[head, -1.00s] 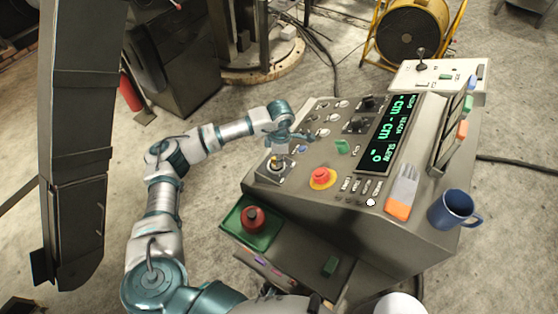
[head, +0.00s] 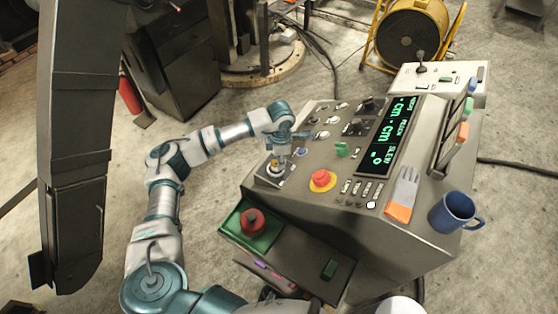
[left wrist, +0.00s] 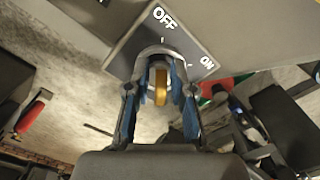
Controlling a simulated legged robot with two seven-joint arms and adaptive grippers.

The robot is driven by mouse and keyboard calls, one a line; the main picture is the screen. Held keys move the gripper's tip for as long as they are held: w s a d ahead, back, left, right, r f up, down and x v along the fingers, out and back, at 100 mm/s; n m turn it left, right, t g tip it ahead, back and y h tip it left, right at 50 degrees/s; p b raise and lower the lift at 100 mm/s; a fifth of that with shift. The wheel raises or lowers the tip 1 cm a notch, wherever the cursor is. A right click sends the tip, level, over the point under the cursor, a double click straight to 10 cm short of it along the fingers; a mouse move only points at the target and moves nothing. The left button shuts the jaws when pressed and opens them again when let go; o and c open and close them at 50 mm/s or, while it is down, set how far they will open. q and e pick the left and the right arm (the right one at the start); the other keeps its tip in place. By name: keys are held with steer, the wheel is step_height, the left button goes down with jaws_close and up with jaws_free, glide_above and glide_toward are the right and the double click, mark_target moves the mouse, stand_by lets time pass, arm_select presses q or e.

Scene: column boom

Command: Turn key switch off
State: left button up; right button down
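The key switch (head: 274,168) sits on a grey plate at the near left corner of the sloped console. In the left wrist view its brass key (left wrist: 161,87) stands roughly upright in the picture, in line with the tick under the OFF mark; the ON mark is to the right. My left gripper (left wrist: 160,108) is over the switch with its blue-padded fingers on either side of the key. Gaps show between the pads and the key, so it is open around it. In the head view the gripper (head: 277,152) partly hides the switch. My right gripper is not in view.
The console has a red stop button (head: 321,180), a green display (head: 388,135) and small knobs close by. A green tray (head: 239,241) with a red knob (head: 252,222) is below the switch.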

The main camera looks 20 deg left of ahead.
arm_select(q)
steer(key=shift+o, duration=0.2)
steer(key=shift+w, duration=0.1)
step_height(320, 180, up, 12)
stand_by(0.4)
steer(key=shift+f, duration=0.15)
